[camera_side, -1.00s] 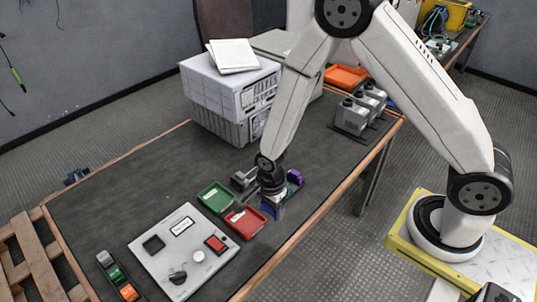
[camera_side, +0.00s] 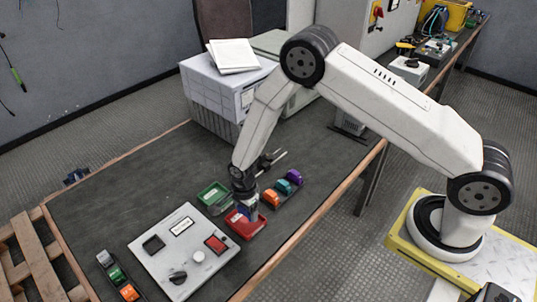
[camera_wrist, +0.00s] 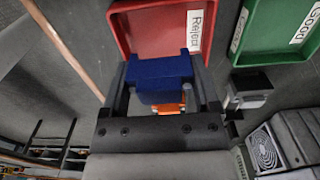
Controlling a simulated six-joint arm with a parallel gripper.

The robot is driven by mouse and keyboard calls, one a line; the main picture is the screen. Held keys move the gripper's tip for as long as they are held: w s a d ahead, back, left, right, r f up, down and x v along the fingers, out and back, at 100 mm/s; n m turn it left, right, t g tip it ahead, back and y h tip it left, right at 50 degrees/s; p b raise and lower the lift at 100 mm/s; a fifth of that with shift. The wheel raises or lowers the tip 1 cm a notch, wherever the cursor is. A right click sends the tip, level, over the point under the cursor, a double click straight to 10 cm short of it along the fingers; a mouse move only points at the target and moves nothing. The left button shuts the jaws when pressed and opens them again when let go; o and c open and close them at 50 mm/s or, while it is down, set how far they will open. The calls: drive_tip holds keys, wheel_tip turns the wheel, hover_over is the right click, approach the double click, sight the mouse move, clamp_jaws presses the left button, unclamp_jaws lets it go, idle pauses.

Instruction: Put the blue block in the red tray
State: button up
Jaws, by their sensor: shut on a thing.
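The blue block (camera_wrist: 160,78) is between the fingers of my gripper (camera_wrist: 163,88) in the wrist view. My gripper is shut on it. In the side view my gripper (camera_side: 246,208) points down over the red tray (camera_side: 247,231), with the block (camera_side: 252,213) low at the tray. I cannot tell whether the block touches the tray. The red tray (camera_wrist: 143,20) shows in the wrist view with a "Reject" label, partly hidden by the block.
The green tray (camera_side: 211,200), labelled "Good" in the wrist view, stands beside the red one. A rack with orange (camera_side: 270,197), teal (camera_side: 283,187) and purple (camera_side: 295,177) blocks is to the right. A control panel (camera_side: 183,250) lies in front.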

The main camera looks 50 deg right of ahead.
sight(246, 222)
drive_tip(key=shift+f, duration=0.1)
drive_tip(key=shift+w+f, duration=0.15)
drive_tip(key=shift+w, duration=0.05)
drive_tip(key=shift+f, duration=1.55)
drive_tip(key=shift+f, duration=0.2)
drive_tip(key=o, duration=1.1)
drive_tip(key=shift+c, duration=0.2)
drive_tip(key=shift+r, duration=0.15)
drive_tip(key=shift+r, duration=6.05)
